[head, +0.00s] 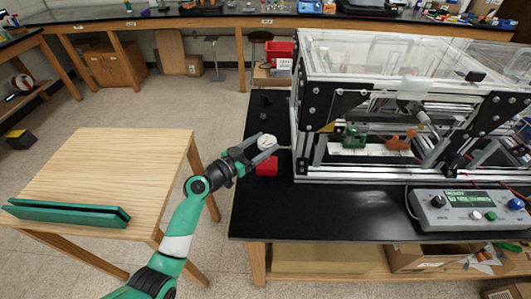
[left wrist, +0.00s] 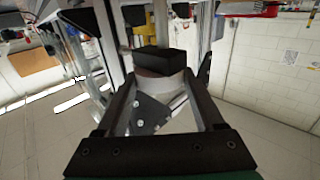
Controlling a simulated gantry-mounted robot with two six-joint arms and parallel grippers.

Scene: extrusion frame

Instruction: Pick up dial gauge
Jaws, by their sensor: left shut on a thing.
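The dial gauge (head: 267,142) is a small round white-faced piece near the left edge of the black table. My left gripper (head: 265,154) has its fingers on either side of it and is shut on it. In the left wrist view the gauge (left wrist: 160,88) is a pale cylinder between the fingers of the left gripper (left wrist: 165,95), with a dark block-like part beyond it. I cannot tell whether the gauge touches anything below. My right gripper is not in view.
A red block (head: 267,166) is on the black table (head: 330,215) just below the gauge. The extrusion frame (head: 311,140) stands close on the right. A grey control box (head: 465,212) sits at the front right. A wooden table (head: 120,170) is on the left.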

